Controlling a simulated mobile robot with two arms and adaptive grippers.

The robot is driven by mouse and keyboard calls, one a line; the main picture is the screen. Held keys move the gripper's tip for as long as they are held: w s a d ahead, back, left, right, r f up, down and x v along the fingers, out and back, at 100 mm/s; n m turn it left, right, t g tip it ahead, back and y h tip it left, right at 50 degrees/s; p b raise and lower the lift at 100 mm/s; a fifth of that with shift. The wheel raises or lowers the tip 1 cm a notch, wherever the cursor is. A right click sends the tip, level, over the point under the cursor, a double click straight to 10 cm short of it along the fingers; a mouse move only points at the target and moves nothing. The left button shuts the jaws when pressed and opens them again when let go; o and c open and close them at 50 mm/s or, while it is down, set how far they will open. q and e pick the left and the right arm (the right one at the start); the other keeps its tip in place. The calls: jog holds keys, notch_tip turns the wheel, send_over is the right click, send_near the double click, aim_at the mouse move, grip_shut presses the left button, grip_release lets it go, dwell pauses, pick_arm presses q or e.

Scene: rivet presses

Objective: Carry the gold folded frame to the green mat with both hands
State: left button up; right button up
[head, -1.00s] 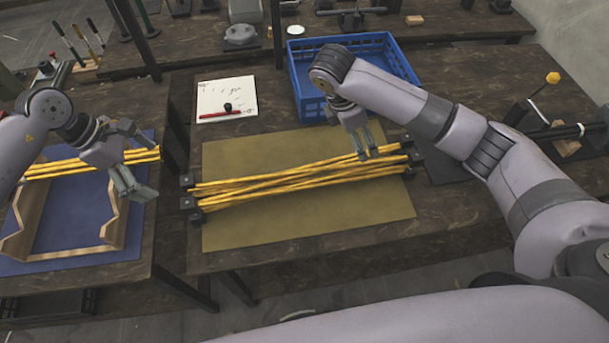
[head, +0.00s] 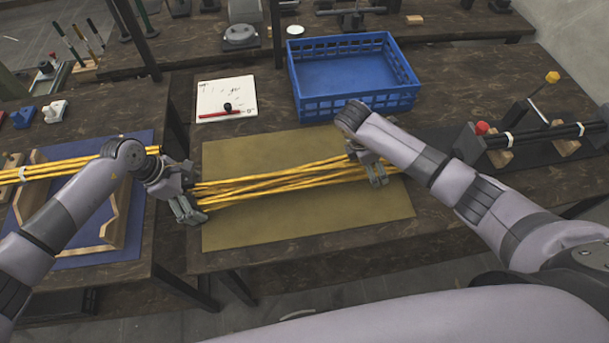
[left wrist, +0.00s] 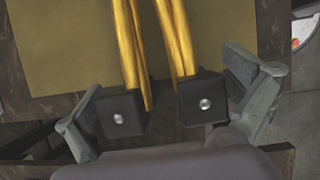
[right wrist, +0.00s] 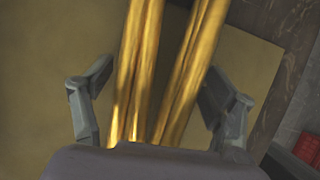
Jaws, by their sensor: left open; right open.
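The gold folded frame (head: 280,182), a bundle of long crossing gold bars, lies flat across the olive-green mat (head: 300,226) in the head view. My left gripper (head: 188,212) is at its left end. In the right wrist view the gold bars (right wrist: 180,75) run between the open fingers, apart from both. The frame's right end blocks are hidden by my right gripper.
A blue crate (head: 300,105) stands behind the mat, beside a white sheet (head: 215,95) with a red pen. At the left, a blue mat (head: 85,240) carries a wooden cradle and gold rods. A rack with dark bars (head: 535,135) stands at the right.

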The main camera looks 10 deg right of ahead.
pick_arm(q)
jog(key=shift+f, duration=0.25)
pick_arm(e)
jog(key=shift+d+f, duration=0.1)
jog(key=shift+f, duration=0.2)
pick_arm(q)
jog(key=shift+c, duration=0.2)
pick_arm(e)
jog(key=shift+c, duration=0.3)
pick_arm(q)
jog(key=c, duration=1.8)
pick_arm(e)
jog(key=shift+r, duration=0.1)
grip_shut()
pick_arm(q)
jog(key=shift+c, duration=0.2)
jog(key=shift+d+r, duration=0.1)
